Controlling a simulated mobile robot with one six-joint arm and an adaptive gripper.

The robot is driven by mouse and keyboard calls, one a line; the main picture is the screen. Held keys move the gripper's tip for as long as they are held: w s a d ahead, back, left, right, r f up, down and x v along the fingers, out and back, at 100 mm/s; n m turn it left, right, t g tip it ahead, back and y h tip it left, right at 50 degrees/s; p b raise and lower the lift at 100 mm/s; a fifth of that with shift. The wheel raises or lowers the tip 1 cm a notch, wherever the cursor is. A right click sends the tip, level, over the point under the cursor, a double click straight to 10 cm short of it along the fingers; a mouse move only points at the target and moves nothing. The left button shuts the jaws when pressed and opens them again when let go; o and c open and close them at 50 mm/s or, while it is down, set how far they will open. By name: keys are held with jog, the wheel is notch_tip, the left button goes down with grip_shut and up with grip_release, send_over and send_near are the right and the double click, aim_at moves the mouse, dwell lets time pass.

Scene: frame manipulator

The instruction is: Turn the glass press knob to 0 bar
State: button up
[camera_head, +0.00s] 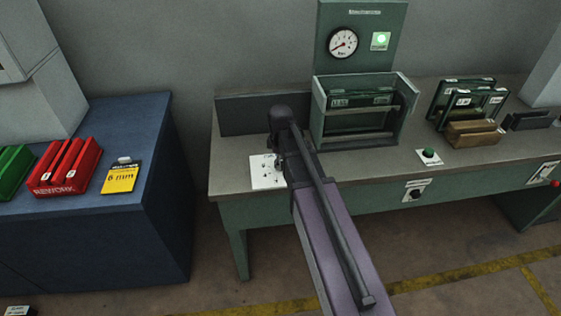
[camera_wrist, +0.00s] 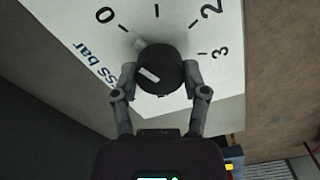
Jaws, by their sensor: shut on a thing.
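The black round glass press knob (camera_wrist: 160,70) is on a white dial plate (camera_wrist: 185,108) in the wrist view. My gripper (camera_wrist: 160,76) is shut on the knob, one finger on each side. The numbers 0, 2 and 3 show around the knob, and the 1 is out of frame. A pale nub at the knob's upper left edge points roughly toward the 0 tick. A white bar lies slanted on the knob's face. In the head view, the plate (camera_head: 262,178) is at the bench's front left, and my arm hides the knob.
A round gauge (camera_head: 343,42) with a red needle is on the green panel, beside a lit green lamp (camera_head: 380,40). A green glass-holding frame (camera_head: 402,120) stands right of my arm. A blue cabinet (camera_head: 130,220) with a red rack (camera_head: 66,166) is at left.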

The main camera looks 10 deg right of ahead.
jog(key=shift+s, duration=0.1)
dwell(0.3)
jog(key=o, duration=1.1)
jog(key=shift+o, duration=0.2)
jog(key=shift+m, duration=0.4)
